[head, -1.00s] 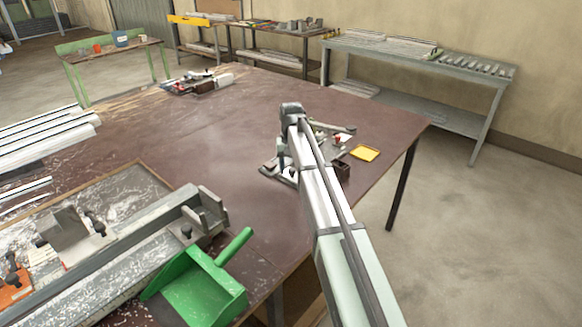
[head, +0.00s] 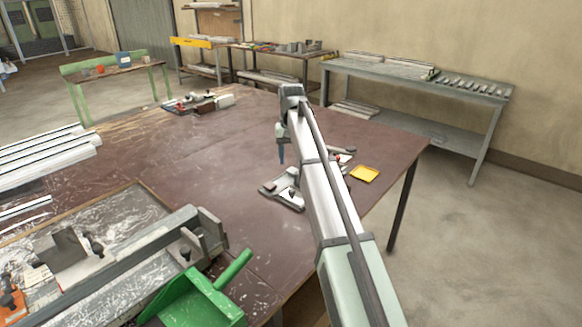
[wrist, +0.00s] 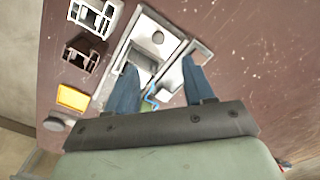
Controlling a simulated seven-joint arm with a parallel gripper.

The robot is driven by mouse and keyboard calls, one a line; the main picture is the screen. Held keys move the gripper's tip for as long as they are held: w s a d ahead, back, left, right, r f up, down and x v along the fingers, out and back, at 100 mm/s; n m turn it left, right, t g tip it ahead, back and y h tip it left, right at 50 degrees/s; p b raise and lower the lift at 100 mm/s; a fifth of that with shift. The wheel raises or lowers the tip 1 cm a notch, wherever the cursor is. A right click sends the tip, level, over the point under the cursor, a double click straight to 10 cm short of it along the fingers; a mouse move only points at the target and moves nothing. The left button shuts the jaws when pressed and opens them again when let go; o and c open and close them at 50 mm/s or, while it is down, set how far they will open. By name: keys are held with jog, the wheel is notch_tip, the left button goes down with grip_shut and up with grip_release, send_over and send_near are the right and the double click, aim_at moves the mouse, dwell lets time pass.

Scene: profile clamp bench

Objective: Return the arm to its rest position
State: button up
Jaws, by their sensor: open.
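My gripper (head: 282,158) hangs point-down from my raised arm, above the dark red-brown table (head: 245,150). In the wrist view its two blue fingers (wrist: 162,84) are spread apart, with nothing held between them. Below is a grey metal clamp fixture (head: 284,190), partly hidden by my arm in the head view. It also shows in the wrist view (wrist: 150,38), beneath and beyond the fingers. A small blue and green detail shows between the fingers, too small to identify.
A yellow tray (head: 364,174) lies near the table's right edge. A dark open box (wrist: 82,57) stands beside the fixture. At front left are a long metal rail (head: 120,250) and a green dustpan (head: 195,300). The table's middle is clear.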

jog(key=shift+r, duration=0.5)
